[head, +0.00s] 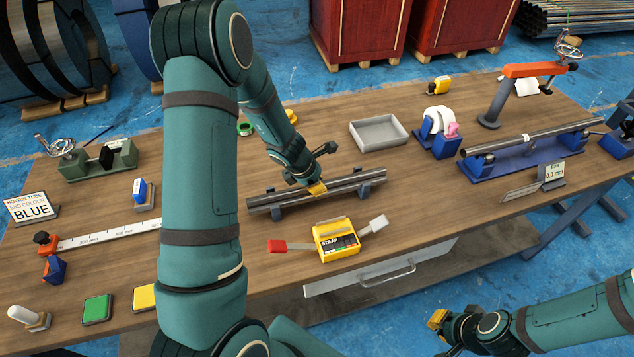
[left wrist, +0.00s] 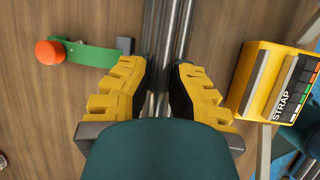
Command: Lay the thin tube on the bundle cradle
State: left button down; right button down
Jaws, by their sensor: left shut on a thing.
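Several grey tubes (head: 350,182) lie side by side across the bundle cradle (head: 363,190), whose end blocks show under them at mid-table. My left gripper (head: 317,188) is over the middle of this bundle, pointing down. In the left wrist view its yellow fingers (left wrist: 160,95) are around a thin tube (left wrist: 160,104), which runs parallel to the other tubes. Whether this tube touches the ones beneath is hidden by the fingers. My right gripper (head: 438,320) is off the table's front edge, at the lower right, with its opening unclear.
A yellow strap box (head: 337,240) stands just in front of the cradle. A grey tray (head: 379,132) is behind it. A blue stand (head: 520,155) with another tube (head: 530,138) is at the right. A green piece with an orange knob (left wrist: 50,52) lies beside the bundle.

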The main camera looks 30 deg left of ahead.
pick_arm(q)
jog(key=c, duration=1)
grip_release()
jog(key=v, duration=1.2)
